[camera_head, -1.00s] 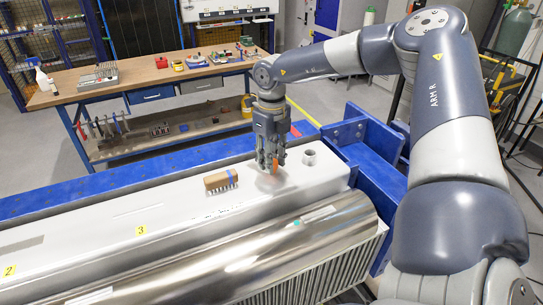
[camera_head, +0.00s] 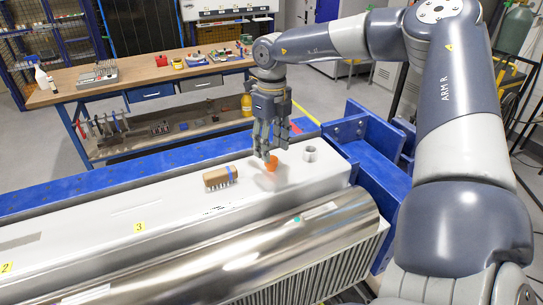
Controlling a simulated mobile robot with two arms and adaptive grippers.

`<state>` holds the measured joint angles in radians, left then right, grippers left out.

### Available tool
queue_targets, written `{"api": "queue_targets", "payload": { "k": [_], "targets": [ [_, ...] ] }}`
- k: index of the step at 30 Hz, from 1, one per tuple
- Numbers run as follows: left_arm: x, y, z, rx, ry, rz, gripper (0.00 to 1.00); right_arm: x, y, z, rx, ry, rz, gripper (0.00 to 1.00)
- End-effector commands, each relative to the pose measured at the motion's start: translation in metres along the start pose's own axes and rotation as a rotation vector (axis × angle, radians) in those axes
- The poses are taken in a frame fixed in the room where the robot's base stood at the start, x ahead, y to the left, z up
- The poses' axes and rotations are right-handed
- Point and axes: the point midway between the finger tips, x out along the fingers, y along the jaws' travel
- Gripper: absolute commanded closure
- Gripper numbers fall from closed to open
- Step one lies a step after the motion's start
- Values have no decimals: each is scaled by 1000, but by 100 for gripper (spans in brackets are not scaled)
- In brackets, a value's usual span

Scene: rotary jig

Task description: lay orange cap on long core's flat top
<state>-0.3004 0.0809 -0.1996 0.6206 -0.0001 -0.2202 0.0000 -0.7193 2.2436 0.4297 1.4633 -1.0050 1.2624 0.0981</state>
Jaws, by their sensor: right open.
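The orange cap (camera_head: 271,163) is a small round piece at the flat white top of the long core (camera_head: 130,215), toward its right end. It appears to rest on the surface, just under the fingertips. My right gripper (camera_head: 267,152) comes down over it with open fingers. One finger partly overlaps the cap in the picture, and I cannot tell whether they touch. My left gripper is out of view.
A wooden brush (camera_head: 216,177) lies left of the cap on the white top. A shiny metal cylinder (camera_head: 270,240) runs along the front. A blue frame (camera_head: 375,150) borders the right end.

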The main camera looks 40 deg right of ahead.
Motion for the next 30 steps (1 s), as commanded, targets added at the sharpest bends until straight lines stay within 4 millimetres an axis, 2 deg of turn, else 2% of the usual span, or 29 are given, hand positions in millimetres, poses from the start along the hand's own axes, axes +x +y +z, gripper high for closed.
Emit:
{"api": "queue_targets", "payload": {
  "k": [1, 6, 12, 18, 30],
  "targets": [
    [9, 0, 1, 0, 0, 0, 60, -10, -1, 2, 1, -7, -3, 51],
    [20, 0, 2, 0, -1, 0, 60, -48, -1, 2, 0, -5, -4, 51],
    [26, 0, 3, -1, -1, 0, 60, -77, 0, 1, -1, -1, -2, 51],
    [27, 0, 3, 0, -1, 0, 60, -87, 0, 0, -1, 0, -1, 51],
    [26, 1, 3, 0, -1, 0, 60, -87, 0, 0, -1, 0, -1, 51]
  ]
}}
